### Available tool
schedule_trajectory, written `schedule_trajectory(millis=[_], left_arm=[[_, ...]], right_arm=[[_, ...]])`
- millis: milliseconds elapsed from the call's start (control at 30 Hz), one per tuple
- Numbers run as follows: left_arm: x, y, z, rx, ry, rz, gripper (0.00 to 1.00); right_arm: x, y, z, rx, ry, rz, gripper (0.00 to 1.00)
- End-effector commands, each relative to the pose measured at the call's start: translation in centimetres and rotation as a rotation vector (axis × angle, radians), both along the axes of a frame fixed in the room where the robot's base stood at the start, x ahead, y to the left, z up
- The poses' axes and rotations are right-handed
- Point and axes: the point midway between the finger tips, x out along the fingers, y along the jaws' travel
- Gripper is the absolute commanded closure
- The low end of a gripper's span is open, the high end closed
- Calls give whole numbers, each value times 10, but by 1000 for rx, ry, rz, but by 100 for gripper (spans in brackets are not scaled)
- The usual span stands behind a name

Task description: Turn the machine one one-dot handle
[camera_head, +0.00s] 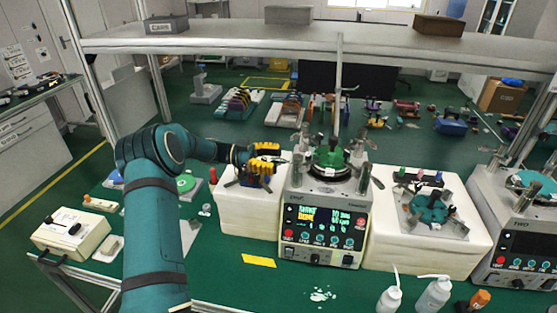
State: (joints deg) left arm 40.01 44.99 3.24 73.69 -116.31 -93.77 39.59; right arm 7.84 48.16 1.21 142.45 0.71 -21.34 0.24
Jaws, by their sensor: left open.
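A lapping machine (325,222) with a lit display, buttons and a green round plate (328,158) on top stands in the middle of the bench. Several dark handles and metal posts surround the plate; dot marks are too small to make out, so I cannot tell which handle has one dot. My left gripper (272,161), yellow and black, is open at the left of the machine's top, above a white block. A second machine (518,235) is partly cut off at the right. My right gripper is not in view.
White blocks (240,219) flank the machine; the right one bears a plate with posts. Bottles (432,296) stand at the front right. A control box (70,232) lies at left. A shelf (300,40) and its upright rise behind. The front middle of the green bench is mostly clear.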

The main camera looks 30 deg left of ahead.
Motion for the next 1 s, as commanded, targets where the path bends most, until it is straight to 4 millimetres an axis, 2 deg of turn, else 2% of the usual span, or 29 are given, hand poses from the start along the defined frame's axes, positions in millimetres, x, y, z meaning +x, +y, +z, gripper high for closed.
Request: schedule_trajectory(millis=[300, 500, 700, 1000], left_arm=[[-21, 61, -1, 1, 0, 3, 53], [-31, 88, 0, 0, -1, 2, 53], [-36, 98, 1, 0, -2, 0, 53], [-36, 98, 1, -1, -1, 0, 53]], right_arm=[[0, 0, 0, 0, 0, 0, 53], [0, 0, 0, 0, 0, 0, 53], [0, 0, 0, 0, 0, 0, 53], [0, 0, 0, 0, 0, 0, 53]])
